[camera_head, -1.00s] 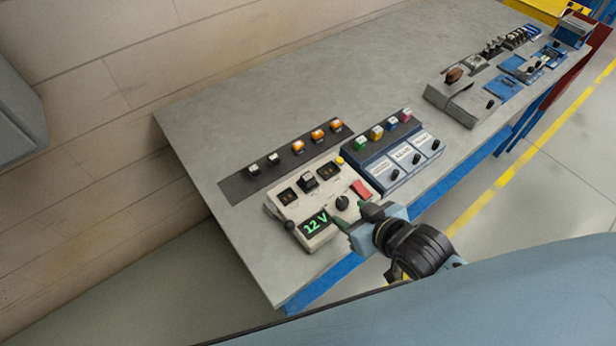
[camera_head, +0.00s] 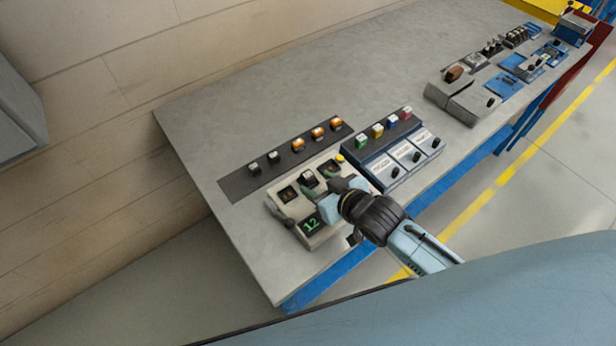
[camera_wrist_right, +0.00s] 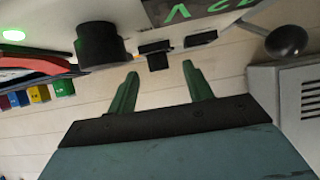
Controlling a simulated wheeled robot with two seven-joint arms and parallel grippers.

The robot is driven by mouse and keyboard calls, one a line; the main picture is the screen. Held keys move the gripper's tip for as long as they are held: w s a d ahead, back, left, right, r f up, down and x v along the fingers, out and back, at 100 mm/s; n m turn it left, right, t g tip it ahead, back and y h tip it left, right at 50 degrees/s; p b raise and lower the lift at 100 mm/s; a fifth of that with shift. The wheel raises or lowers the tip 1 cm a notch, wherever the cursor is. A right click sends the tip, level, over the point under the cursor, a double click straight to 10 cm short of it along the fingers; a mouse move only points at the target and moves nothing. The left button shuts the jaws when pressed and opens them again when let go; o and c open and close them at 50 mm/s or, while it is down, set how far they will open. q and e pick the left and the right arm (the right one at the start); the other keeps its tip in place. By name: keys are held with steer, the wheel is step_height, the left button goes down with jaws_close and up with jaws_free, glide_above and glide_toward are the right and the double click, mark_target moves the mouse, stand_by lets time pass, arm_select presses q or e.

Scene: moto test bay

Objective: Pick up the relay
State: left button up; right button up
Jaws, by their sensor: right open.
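Several relays stand near my right gripper. A black and white relay (camera_head: 308,177) sits upright in the middle of the cream tester (camera_head: 318,238), between two dark sockets. Two more black and white relays (camera_head: 274,157) and several orange relays (camera_head: 318,134) stand on a dark strip behind it. My right gripper (camera_head: 320,183) is open over the tester, its green fingers close to the seated relay; contact cannot be told. In the right wrist view the open fingers (camera_wrist_right: 161,82) have nothing between their tips. A small black block (camera_wrist_right: 155,55) lies just beyond them. My left gripper is out of view.
A blue holder (camera_head: 376,166) with coloured relays and labelled switch panels stands right of the tester. Grey units (camera_head: 470,104) and blue parts stand farther along the bench. The bench's back left (camera_head: 230,110) is clear. A wall runs along the left.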

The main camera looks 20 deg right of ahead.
mark_target(311, 179)
steer(key=shift+x, duration=1.95)
steer(key=shift+w+d+r, duration=0.1)
steer(key=shift+r, duration=0.1)
steer(key=shift+c, duration=0.4)
steer(key=c, duration=1)
